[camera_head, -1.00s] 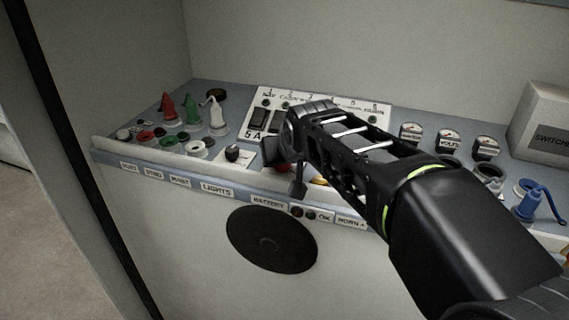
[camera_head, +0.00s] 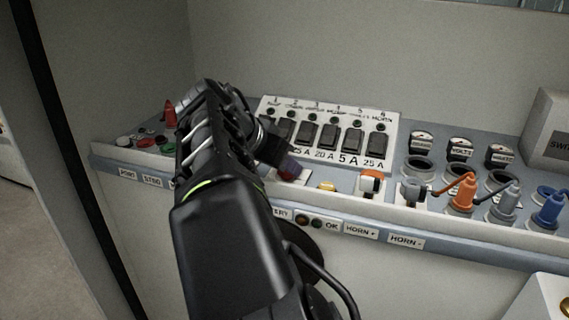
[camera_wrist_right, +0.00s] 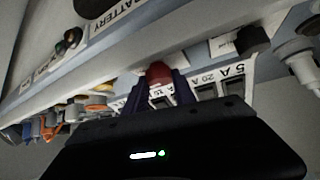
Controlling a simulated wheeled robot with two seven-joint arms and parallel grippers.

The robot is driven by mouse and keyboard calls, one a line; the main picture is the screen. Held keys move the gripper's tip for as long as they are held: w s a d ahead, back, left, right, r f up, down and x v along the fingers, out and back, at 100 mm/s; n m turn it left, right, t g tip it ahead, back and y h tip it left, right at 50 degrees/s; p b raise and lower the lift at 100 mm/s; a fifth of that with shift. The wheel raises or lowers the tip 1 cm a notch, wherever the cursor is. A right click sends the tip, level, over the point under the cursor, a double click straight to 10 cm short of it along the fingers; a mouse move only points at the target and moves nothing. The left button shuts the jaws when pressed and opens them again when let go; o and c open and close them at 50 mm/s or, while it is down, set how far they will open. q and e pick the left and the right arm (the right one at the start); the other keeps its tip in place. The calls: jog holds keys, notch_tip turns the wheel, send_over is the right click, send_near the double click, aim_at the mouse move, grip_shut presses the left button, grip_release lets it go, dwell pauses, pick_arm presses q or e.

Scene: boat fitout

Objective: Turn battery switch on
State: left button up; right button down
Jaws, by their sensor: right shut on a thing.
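The red battery switch knob (camera_head: 289,172) sits on the console ledge in front of the breaker panel. In the head view it is mostly hidden by my right gripper (camera_head: 278,153). In the right wrist view the red knob (camera_wrist_right: 158,72) is between the two dark fingers of my right gripper (camera_wrist_right: 158,84), which is shut on it. The BATTERY label (camera_wrist_right: 108,18) shows on the console front in the wrist view. How far the knob is turned cannot be told. My left gripper is not in view.
A white breaker panel (camera_head: 388,115) stands behind the knob. An orange-and-white part (camera_head: 371,183), gauges (camera_head: 460,149), and orange and blue capped connectors (camera_head: 462,194) are to the right. A red cone-shaped cap (camera_head: 169,112) is at the left. A grey box (camera_head: 551,138) is far right.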

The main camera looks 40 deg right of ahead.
jog(key=shift+m+g, duration=0.4)
jog(key=shift+m, duration=0.1)
jog(key=c, duration=1)
grip_release()
jog(key=v, duration=0.8)
jog(key=shift+f, duration=0.1)
